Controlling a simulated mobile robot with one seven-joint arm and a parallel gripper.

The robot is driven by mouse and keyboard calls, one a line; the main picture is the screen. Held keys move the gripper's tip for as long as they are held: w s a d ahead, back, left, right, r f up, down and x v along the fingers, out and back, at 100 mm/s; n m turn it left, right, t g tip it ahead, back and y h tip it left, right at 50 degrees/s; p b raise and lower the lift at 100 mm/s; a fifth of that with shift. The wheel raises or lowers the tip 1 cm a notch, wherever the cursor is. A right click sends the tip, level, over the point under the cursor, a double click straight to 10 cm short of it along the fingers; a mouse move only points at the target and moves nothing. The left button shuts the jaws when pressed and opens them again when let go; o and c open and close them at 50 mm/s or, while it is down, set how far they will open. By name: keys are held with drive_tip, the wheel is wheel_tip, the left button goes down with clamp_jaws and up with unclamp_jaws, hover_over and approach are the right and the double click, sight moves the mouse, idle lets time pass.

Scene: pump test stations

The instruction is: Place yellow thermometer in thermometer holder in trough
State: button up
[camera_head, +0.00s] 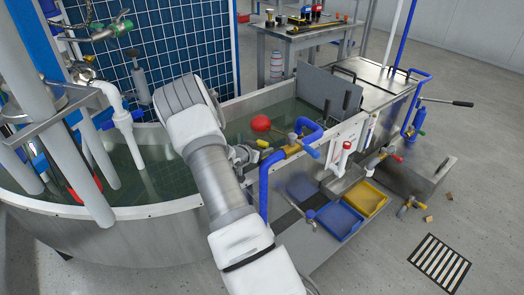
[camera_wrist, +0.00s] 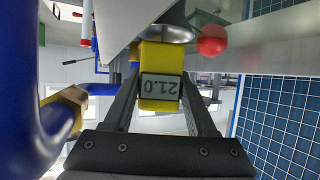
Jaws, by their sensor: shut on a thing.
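My gripper (camera_wrist: 160,85) is shut on the yellow thermometer (camera_wrist: 160,58), with one dark finger on each side of it. Its display reads 21.0 and appears upside down in the wrist view. The thermometer's far end meets a grey metal rounded part at the trough wall, which may be the thermometer holder (camera_wrist: 168,34); I cannot tell whether it is seated in it. In the head view, the thermometer's small yellow end (camera_head: 262,143) shows beside my gripper (camera_head: 246,154), at the near rim of the water-filled trough (camera_head: 323,138).
A red ball float (camera_head: 260,123) on a rod is close by; it also shows in the wrist view (camera_wrist: 212,40). Blue (camera_head: 338,220) and yellow (camera_head: 365,198) trays lie below.

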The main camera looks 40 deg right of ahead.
drive_tip(key=shift+r, duration=0.1)
drive_tip(key=o, duration=1.1)
drive_tip(key=p+v, duration=0.3)
drive_tip(key=v, duration=0.9)
